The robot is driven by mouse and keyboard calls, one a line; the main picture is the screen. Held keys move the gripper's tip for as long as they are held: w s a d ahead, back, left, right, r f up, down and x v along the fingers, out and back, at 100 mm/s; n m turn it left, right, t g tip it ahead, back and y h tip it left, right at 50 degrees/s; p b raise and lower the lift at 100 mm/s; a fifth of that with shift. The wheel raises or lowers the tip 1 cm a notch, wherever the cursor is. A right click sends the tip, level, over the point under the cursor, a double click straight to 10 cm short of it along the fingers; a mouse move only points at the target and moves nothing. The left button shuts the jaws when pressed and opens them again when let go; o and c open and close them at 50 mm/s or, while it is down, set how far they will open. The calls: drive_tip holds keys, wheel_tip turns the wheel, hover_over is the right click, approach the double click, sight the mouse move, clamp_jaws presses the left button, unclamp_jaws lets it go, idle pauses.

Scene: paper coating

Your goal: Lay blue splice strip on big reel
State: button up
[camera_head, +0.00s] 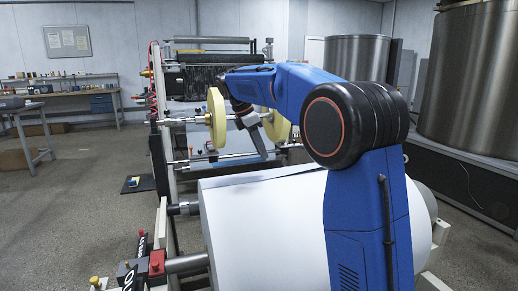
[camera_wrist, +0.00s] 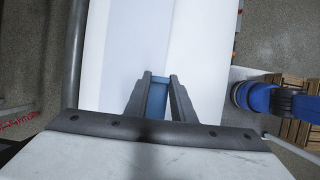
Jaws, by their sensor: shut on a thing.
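The big reel (camera_head: 262,235) is a wide white paper roll lying level on its shaft in the front middle of the head view. Its white paper (camera_wrist: 205,50) fills the middle of the wrist view, with a straight shading line along it. My gripper (camera_wrist: 160,80) is shut on the blue splice strip (camera_wrist: 157,100), which shows between the two dark fingers, over the white paper. In the head view my gripper (camera_head: 262,148) points down beyond the reel's top edge. The strip cannot be made out there, and whether it touches paper cannot be told.
A cream disc (camera_head: 216,118) sits on a shaft left of my gripper, with a second one behind the arm. A red block (camera_head: 156,262) tops the stand at front left. Steel tanks (camera_head: 475,80) stand at right. Open floor (camera_head: 70,215) lies at left.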

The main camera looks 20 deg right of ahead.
sight(258, 159)
drive_tip(key=shift+d, duration=0.1)
drive_tip(key=shift+f, duration=3.2)
drive_tip(key=shift+f, duration=0.75)
drive_tip(key=o, duration=1.1)
drive_tip(key=shift+c, duration=0.2)
drive_tip(key=v, duration=1.7)
drive_tip(key=shift+r, duration=0.1)
